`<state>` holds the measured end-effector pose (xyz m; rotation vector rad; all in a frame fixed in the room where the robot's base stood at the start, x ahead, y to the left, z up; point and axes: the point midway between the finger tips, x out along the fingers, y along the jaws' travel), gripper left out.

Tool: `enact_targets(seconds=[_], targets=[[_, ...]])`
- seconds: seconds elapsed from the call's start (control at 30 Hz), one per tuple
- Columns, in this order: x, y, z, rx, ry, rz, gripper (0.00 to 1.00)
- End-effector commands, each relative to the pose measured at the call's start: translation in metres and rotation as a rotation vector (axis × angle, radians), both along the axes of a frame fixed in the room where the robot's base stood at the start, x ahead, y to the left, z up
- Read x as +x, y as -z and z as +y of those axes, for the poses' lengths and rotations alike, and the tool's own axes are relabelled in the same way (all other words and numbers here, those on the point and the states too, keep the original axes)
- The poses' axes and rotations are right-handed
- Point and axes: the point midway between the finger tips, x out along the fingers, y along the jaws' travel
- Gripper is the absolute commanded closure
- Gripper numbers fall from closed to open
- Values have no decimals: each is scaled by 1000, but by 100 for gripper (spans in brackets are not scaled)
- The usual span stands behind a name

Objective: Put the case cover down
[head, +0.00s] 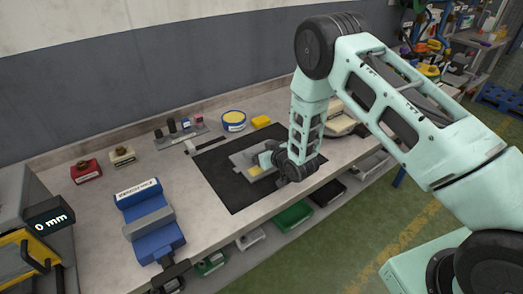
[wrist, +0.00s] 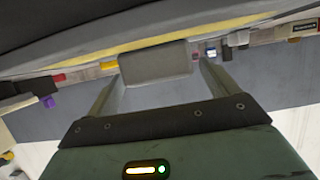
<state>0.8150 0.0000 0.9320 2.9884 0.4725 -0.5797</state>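The grey case cover (head: 241,159) is over the black mat (head: 222,185) on the bench, with a small yellow patch near its front edge. In the wrist view, a grey block-like part of the cover (wrist: 160,62) sits between the two fingers, which meet its sides. My gripper (head: 268,158) is shut on this part; it also shows in the wrist view (wrist: 159,68). My wrist hides the cover's right side. I cannot tell whether the cover touches the mat.
A blue vise (head: 150,222) stands left of the mat. A round blue-and-yellow tin (head: 234,121), a yellow block (head: 261,122) and a rack of small parts (head: 182,132) lie behind. Green bins (head: 294,215) sit below the bench. The mat's front left is clear.

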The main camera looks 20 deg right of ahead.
Motion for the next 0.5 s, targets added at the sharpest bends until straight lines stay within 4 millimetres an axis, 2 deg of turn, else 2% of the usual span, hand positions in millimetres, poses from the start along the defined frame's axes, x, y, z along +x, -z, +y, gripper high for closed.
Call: enact_targets(seconds=[0.03,0.07,0.3,0.37,0.5], targets=[[-4,10,0,-4,-2,14,13],[-4,9,0,-4,-2,14,13],[-4,-9,0,-4,-2,15,13],[-14,-5,-4,-3,-1,15,13],[-37,-17,-12,-2,1,12,13]])
